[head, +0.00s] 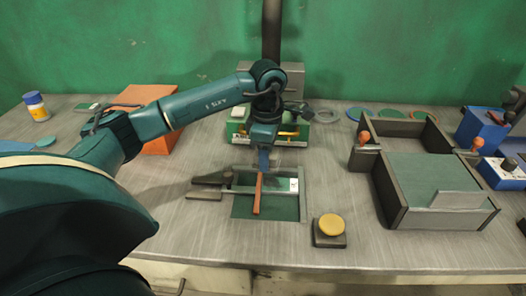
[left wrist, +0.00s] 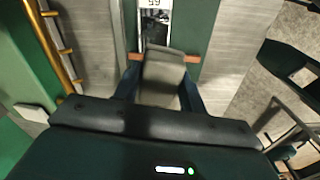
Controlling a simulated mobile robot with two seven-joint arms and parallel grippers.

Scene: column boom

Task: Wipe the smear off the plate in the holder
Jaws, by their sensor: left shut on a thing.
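The holder (head: 302,212) is a grey frame on the table at the middle of the head view. In the left wrist view the plate (left wrist: 197,25) shows a number label and a dark speckled patch. I cannot tell whether this is the smear.
A yellow button (head: 330,225) on a dark base stands close right of the holder. A green-and-white box (head: 295,132) with yellow rails is behind.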

